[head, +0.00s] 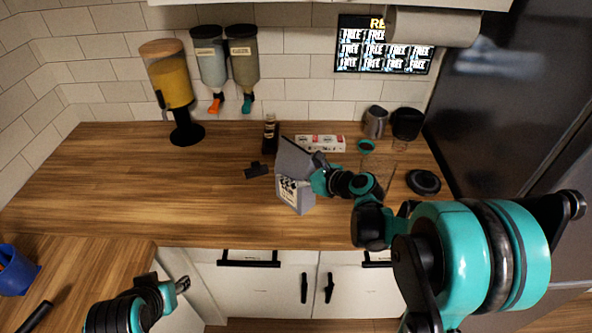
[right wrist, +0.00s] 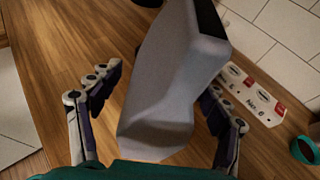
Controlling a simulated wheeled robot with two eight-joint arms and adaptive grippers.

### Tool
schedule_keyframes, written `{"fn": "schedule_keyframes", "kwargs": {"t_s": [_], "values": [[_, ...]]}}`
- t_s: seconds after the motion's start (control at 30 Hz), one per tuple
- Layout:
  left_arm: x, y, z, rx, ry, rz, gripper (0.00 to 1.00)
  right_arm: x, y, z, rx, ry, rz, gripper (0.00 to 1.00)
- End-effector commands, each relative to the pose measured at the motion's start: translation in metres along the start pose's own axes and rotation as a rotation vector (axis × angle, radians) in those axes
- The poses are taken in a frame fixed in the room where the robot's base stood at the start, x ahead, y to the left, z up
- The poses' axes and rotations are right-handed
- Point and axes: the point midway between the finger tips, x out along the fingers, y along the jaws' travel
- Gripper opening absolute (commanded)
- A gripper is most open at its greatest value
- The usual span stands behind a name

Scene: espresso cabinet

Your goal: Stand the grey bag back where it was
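The grey bag (head: 296,196), with a dark and white printed label, stands on the wooden counter, leaning a little, its folded top up. My right gripper (head: 318,170) is at its upper right side in the head view. In the right wrist view the grey bag (right wrist: 170,95) lies between the two fingers of the right gripper (right wrist: 160,95). Wood shows between the left finger and the bag; the right finger is partly hidden behind the bag. The fingers look open around it. My left gripper (head: 178,286) is low at the left, away from the bag; its fingers are unclear.
A black clip (head: 256,170) lies left of the bag. A teal ring (head: 366,146), metal pitcher (head: 375,122) and black lid (head: 423,181) are at right.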

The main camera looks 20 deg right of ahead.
Motion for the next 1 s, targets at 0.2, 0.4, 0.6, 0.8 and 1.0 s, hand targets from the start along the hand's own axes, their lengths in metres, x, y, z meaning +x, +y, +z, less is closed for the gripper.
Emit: {"fn": "schedule_keyframes", "kwargs": {"t_s": [0.2, 0.4, 0.6, 0.8, 1.0], "values": [[-0.004, 0.0, -0.003, 0.0, 0.0, 0.0, 0.43, -0.009, -0.001, 0.004, 0.001, 0.0, -0.002, 0.77], [-0.014, 0.0, -0.01, 0.0, 0.0, 0.0, 0.43, -0.05, -0.002, 0.005, 0.003, 0.0, -0.005, 0.77], [-0.022, 0.0, -0.016, 0.0, 0.0, 0.0, 0.43, -0.093, -0.001, 0.005, 0.002, 0.0, -0.005, 0.77], [-0.026, 0.0, -0.019, 0.0, 0.0, 0.0, 0.43, -0.117, 0.0, 0.004, 0.0, 0.0, -0.001, 0.77], [-0.027, 0.0, -0.019, 0.0, 0.0, 0.0, 0.43, -0.122, 0.028, -0.004, -0.273, 0.094, 0.028, 0.77]]}}
